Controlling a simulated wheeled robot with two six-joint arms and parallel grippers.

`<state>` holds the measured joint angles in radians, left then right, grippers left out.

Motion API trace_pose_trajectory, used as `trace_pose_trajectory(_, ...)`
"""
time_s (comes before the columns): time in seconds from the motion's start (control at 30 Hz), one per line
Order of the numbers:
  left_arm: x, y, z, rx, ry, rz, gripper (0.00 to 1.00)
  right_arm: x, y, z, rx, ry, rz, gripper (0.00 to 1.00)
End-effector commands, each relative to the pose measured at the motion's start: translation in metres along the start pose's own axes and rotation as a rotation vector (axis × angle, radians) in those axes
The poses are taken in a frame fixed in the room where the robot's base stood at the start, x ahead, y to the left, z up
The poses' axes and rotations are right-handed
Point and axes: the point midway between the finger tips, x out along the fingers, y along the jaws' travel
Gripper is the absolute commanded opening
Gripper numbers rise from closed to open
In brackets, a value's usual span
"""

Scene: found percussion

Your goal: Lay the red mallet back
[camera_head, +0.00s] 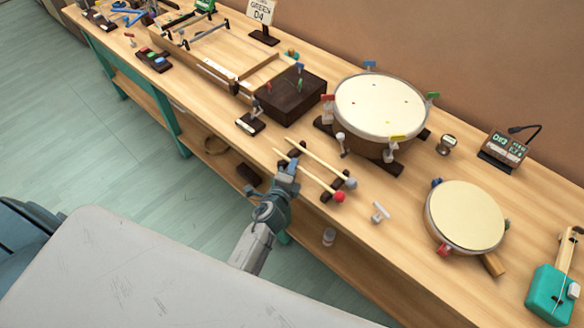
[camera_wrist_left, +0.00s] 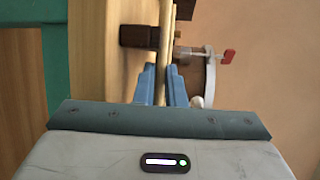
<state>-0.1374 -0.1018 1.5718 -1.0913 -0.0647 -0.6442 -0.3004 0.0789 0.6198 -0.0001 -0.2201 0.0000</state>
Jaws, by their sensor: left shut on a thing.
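The red mallet shows in the head view as a pale wooden stick with a red ball head (camera_head: 340,197) at its right end. My left gripper (camera_head: 289,167) is shut on its stick near the left part. In the left wrist view the pale stick (camera_wrist_left: 166,35) runs up between the blue fingertips (camera_wrist_left: 163,80). The stick lies at or just over a dark rest (camera_head: 341,183); whether it touches is unclear. My right gripper is not in view.
A large drum (camera_head: 380,104) stands behind the mallets, and a smaller drum (camera_head: 465,215) to the right. A small white T-shaped piece (camera_head: 379,212) lies near the red head. A dark box (camera_head: 290,96) is behind left. The bench's front edge runs close by my gripper.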

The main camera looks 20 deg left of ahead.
Motion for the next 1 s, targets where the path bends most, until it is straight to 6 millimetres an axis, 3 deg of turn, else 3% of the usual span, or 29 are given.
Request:
trace_pose_trajectory(0.07,0.0,0.0,0.0,0.0,0.0,0.001,0.0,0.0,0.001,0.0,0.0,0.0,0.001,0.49)
trace_pose_trajectory(0.1,0.0,0.0,0.0,0.0,0.0,0.001,0.18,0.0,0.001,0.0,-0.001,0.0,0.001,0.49)
trace_pose_trajectory(0.2,0.0,0.0,0.0,0.0,0.0,0.001,0.35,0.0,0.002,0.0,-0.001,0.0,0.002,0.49)
trace_pose_trajectory(0.57,-0.005,0.001,0.0,0.0,0.0,0.002,0.35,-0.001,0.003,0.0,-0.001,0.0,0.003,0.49)
trace_pose_trajectory(1.0,-0.082,0.001,0.0,0.0,0.0,0.003,0.35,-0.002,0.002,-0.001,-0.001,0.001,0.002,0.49)
